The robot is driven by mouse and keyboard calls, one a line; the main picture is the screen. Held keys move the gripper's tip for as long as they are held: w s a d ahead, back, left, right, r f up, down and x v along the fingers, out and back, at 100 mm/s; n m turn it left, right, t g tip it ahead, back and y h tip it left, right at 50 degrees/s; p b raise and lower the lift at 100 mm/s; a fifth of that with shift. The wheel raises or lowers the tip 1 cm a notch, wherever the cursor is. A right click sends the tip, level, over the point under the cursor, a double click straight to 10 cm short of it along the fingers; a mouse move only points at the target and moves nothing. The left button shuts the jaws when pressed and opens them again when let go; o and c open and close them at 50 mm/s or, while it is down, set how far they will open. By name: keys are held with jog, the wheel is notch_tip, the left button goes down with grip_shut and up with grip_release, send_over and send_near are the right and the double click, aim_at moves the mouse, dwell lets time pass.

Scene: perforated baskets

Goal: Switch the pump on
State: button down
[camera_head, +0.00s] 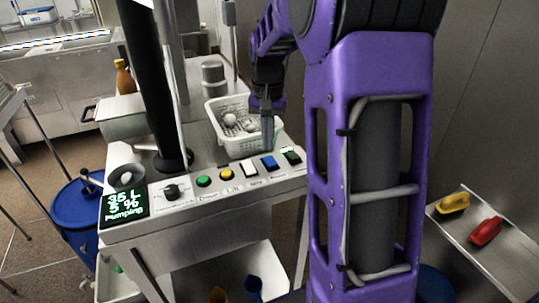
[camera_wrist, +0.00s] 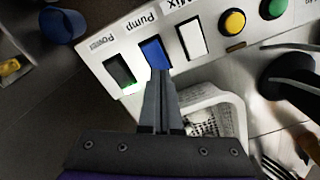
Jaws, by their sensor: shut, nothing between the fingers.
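The control panel (camera_head: 215,200) on the cart has a row of buttons and rocker switches. The blue rocker switch (camera_head: 269,163) is labelled Pump in the wrist view (camera_wrist: 153,52). My gripper (camera_head: 267,149) is shut and empty, pointing down at the panel. In the wrist view its fingertips (camera_wrist: 158,76) are at the near edge of the blue switch and overlap it in the picture. I cannot tell whether they touch it. The dark Power switch (camera_wrist: 121,71) beside it shows a green glow at one edge.
A white Mix switch (camera_wrist: 192,39), a yellow button (camera_wrist: 233,21) and a green button (camera_head: 204,181) continue the row. A display (camera_head: 123,206) and a knob (camera_head: 171,191) are at the panel's left. A white perforated basket (camera_head: 240,143) stands close behind my fingers.

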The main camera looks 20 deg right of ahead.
aim_at(268, 158)
notch_tip(268, 158, up, 3)
jog(key=shift+f+p, duration=0.2)
jog(key=shift+p, duration=0.65)
jog(key=shift+r, duration=0.9)
